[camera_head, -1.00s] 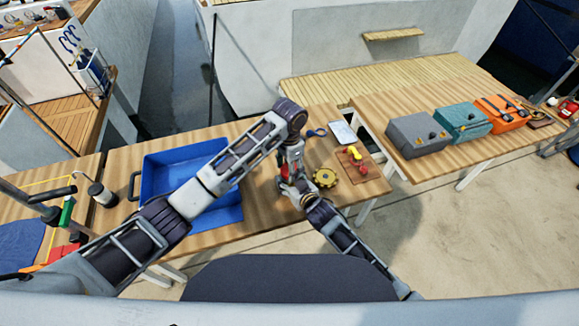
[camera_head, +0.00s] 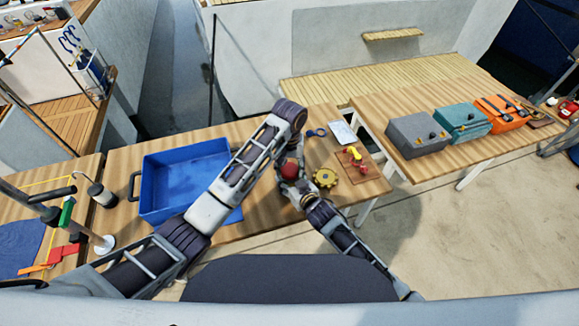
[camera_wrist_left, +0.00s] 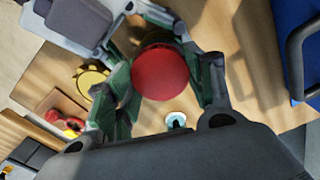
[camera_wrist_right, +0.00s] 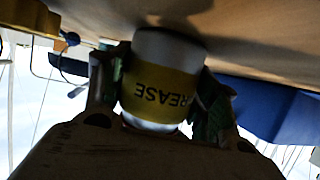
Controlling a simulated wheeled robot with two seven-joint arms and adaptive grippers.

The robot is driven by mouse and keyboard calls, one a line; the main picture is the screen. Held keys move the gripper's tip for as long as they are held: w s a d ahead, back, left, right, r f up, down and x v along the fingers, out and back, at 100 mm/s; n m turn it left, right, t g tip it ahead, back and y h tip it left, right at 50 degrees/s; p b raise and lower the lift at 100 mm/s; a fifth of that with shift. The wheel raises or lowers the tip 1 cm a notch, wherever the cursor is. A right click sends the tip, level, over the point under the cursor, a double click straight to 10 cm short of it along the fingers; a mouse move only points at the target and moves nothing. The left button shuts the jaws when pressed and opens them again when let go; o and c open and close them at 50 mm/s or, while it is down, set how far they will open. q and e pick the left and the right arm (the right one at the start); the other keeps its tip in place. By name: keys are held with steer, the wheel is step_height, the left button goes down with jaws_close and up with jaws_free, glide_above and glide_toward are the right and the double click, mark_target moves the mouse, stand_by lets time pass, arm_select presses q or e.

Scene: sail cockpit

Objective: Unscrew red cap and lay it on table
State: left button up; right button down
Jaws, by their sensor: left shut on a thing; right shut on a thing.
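The red cap (camera_head: 290,171) shows as a dome near the right end of the near table. In the left wrist view the cap (camera_wrist_left: 160,72) sits between the green fingers of my left gripper (camera_wrist_left: 165,85), which is shut on it. My right gripper (camera_wrist_right: 160,95) is shut around a white jar with a yellow label reading "GREASE" (camera_wrist_right: 158,85), its lower end close to the tabletop. In the head view the jar is hidden below the cap and grippers. I cannot tell whether the cap is still on the jar.
A blue tray (camera_head: 160,208) stands left on the table (camera_head: 258,215). Right of my grippers are a yellow toothed wheel (camera_head: 325,178), a brown board (camera_head: 374,172) with yellow and red parts, and a white card (camera_head: 342,132). Bare table lies between tray and grippers.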

arm_select(q)
steer(key=n, duration=0.6)
steer(key=shift+d, duration=0.15)
steer(key=n, duration=0.4)
steer(key=o, duration=1.1)
steer(key=shift+o, duration=0.2)
steer(key=shift+r, duration=0.15)
steer(key=shift+w+r, duration=0.1)
steer(key=shift+r, duration=2.05)
